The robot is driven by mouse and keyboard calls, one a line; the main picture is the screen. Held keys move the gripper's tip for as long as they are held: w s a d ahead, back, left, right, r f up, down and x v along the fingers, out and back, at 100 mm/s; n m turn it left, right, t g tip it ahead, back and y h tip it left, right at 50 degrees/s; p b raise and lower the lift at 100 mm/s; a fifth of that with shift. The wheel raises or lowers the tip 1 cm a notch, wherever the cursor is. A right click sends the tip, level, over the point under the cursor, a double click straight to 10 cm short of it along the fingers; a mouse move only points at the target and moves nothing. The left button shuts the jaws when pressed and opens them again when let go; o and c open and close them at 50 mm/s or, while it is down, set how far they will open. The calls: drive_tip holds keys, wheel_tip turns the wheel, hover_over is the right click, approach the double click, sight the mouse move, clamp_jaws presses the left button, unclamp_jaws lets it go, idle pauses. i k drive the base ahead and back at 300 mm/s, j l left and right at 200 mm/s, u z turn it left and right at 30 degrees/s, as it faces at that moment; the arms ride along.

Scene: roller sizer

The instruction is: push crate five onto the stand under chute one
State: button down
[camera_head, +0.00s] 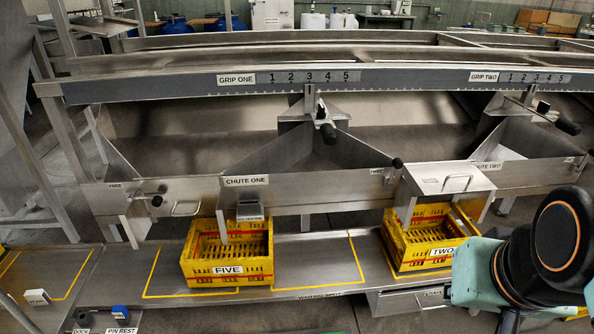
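Crate five (228,270) is a yellow slatted crate with a FIVE label. It stands upright on the low metal shelf (255,295), below the CHUTE ONE label (246,181). The front plate of chute one (320,192) hangs above and behind the crate. My arm shows at the lower right, well away from crate five. My gripper is not visible.
Crate two (430,258), also yellow, stands farther right under a metal cover. The shelf left of crate five is clear.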

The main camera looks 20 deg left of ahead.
sight(198, 267)
drive_tip(key=z, duration=1.25)
drive_tip(key=k+j+z, duration=0.4)
drive_tip(key=k+j, duration=0.3)
drive_tip(key=j, duration=0.15)
drive_tip(key=k+j, duration=0.3)
drive_tip(key=j, duration=0.2)
drive_tip(key=k+j, duration=0.3)
drive_tip(key=j, duration=0.15)
